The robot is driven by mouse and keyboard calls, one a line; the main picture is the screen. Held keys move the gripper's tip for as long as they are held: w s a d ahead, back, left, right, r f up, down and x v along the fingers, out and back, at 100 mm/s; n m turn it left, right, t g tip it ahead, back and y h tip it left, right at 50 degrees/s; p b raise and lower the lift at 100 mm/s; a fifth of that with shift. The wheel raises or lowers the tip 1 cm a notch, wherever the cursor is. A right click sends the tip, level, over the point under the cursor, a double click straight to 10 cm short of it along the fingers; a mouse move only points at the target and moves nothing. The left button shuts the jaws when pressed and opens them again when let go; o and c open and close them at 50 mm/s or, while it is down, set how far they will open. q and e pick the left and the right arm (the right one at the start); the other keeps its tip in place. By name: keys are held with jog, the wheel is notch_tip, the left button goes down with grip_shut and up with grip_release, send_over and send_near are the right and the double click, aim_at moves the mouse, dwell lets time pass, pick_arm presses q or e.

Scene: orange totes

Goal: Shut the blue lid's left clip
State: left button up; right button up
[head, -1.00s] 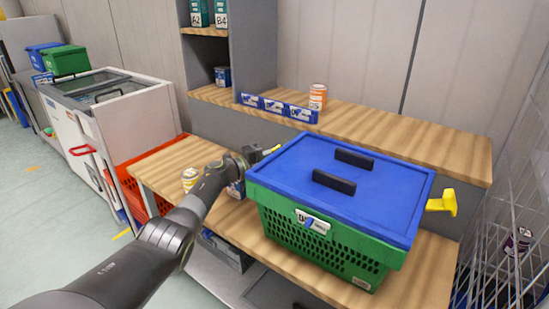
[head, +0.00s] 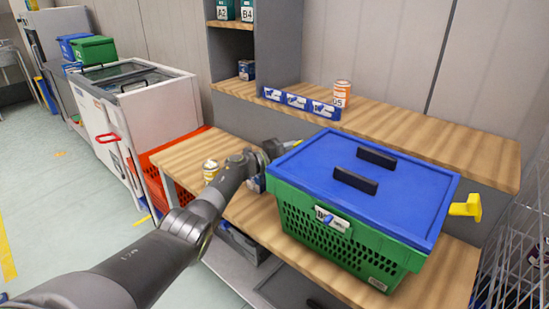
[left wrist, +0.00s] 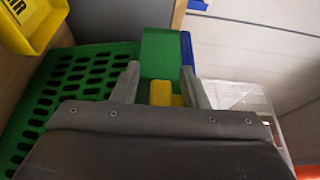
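The blue lid (head: 335,165) with two dark handles lies on the green tote (head: 350,245) on the wooden bench. The yellow right clip (head: 466,207) sticks out from the lid's right side. My left gripper (head: 272,148) is at the tote's left end, partly hidden by its own arm and the lid. In the left wrist view my left gripper (left wrist: 160,70) has its fingers apart. The yellow left clip (left wrist: 164,93) shows between them, in front of the green tote (left wrist: 70,85); contact cannot be told. The left clip is not clearly visible in the head view. My right gripper is out of view.
An orange can (head: 342,94) and a blue label rack (head: 298,102) are on the ledge behind. A wire cage (head: 520,235) stands at the right.

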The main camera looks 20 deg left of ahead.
pick_arm(q)
jog(key=shift+s+a, duration=0.3)
jog(key=shift+a, duration=0.05)
jog(key=p+v, duration=0.1)
jog(key=v, duration=1.5)
jog(key=shift+p, duration=0.3)
jog(key=shift+f, duration=0.1)
